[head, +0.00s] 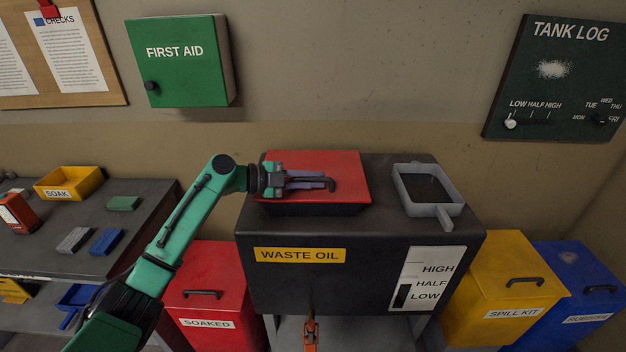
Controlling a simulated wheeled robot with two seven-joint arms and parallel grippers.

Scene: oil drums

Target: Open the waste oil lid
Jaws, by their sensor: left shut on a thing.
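The waste oil tank (375,245) is a dark box with a yellow "WASTE OIL" label on its front, in the middle of the head view. Its red lid (348,163) lies on the left part of the tank's top and looks closed. A dark bar handle (332,184) is on the lid. My left gripper (318,183) reaches in from the left over the lid and is shut on the handle. The fingers cover part of the handle. My right gripper is not in view.
A grey pan (428,189) sits on the tank's right top. A red "SOAKED" bin (212,285) stands left of the tank, a yellow spill kit bin (510,290) right. A workbench (60,240) holds small items. A green first aid box (178,75) hangs behind.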

